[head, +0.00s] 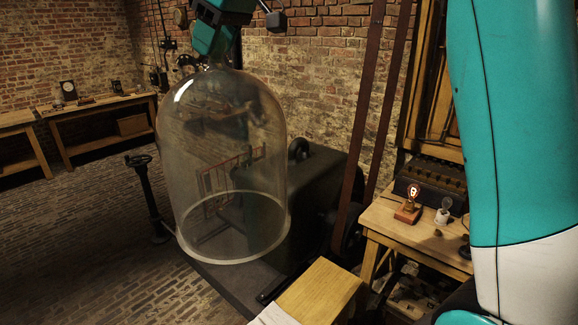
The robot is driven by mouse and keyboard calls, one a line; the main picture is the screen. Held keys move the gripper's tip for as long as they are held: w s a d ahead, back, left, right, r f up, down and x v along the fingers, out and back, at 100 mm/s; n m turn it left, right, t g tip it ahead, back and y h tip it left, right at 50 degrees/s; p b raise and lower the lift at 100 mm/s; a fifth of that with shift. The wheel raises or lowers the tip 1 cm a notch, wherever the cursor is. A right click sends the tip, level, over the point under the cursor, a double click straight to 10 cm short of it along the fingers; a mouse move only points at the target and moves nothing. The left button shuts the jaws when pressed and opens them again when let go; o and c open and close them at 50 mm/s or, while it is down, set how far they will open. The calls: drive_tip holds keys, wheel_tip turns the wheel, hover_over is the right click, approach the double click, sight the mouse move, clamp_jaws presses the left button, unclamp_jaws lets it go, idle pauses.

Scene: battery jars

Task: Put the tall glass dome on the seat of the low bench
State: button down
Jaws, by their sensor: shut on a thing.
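The tall glass dome (172,150) is clear and upright, with a rounded top and a pale thick open rim at the bottom. It hangs in front of a dark machine in the head view. My gripper (207,64) is at the dome's top and shut on it; the fingertips are small and hard to make out. A low wooden top (322,290) at the bottom centre is cut off by the frame edge; I cannot tell whether it is the low bench. It lies to the right of the dome and nearer to me.
A dark machine (318,190) on a dark base stands behind the dome, with two slanting belts (372,100) beside it. A wooden table (385,215) at right holds a lit bulb (411,195). Workbenches (100,103) line the far left. Brick floor (75,225) at left is open.

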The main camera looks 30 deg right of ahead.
wheel_tip(320, 180, down, 68)
drive_tip(key=n+g+y+b, duration=0.1)
drive_tip(key=n+b, duration=0.2)
drive_tip(key=b, duration=2.2)
drive_tip(key=shift+d, duration=0.2)
drive_tip(key=shift+f+b, duration=0.35)
drive_tip(key=shift+b, duration=0.1)
drive_tip(key=shift+s+f, duration=0.1)
drive_tip(key=shift+f, duration=0.3)
drive_tip(key=c, duration=0.9)
unclamp_jaws()
drive_tip(key=shift+s+d+f+b, duration=0.1)
drive_tip(key=shift+s+f+b, duration=0.05)
drive_tip(key=shift+f+b, duration=0.15)
drive_tip(key=o, duration=0.4)
drive_tip(key=shift+d, duration=0.1)
drive_tip(key=shift+c, duration=0.2)
drive_tip(key=shift+r, duration=0.15)
